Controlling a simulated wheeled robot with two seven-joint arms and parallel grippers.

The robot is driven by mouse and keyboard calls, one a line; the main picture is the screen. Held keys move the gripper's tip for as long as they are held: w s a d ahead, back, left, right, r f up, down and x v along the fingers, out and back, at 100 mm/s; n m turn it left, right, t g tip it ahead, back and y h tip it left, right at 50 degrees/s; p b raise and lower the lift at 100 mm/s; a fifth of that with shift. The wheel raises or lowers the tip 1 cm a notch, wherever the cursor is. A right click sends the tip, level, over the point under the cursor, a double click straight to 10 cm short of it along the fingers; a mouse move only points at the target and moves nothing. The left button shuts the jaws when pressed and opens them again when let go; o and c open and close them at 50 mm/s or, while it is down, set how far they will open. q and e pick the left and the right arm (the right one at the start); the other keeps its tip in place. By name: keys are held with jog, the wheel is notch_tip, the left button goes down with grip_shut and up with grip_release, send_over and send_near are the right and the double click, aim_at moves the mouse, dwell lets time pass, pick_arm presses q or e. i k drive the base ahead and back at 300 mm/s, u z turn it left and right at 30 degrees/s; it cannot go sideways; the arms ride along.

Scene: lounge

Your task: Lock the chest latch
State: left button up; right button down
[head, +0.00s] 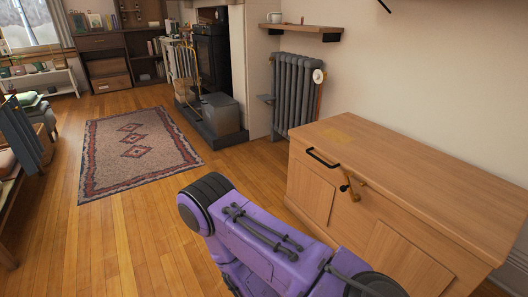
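The chest (420,180) is a light wooden box with panelled front, standing against the wall at the right of the head view. Its lid looks closed. A black bar handle (322,159) sits at the lid's front edge. Just right of it is the brass-coloured latch (350,187), with a dark piece at its top; it hangs over the seam on the front. I cannot tell whether it is locked. A purple and black part of my own body hides some of the chest's lower front. Neither of my grippers can be seen.
A patterned rug (135,152) lies on the open wooden floor at left. A grey radiator (296,92) stands behind the chest, under a wall shelf (301,31) with a mug (274,17). A fireplace (211,65) is further back.

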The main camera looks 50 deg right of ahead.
aim_at(355, 198)
jog(key=u, duration=0.6)
jog(key=i, duration=0.9)
jog(key=z, duration=2.65)
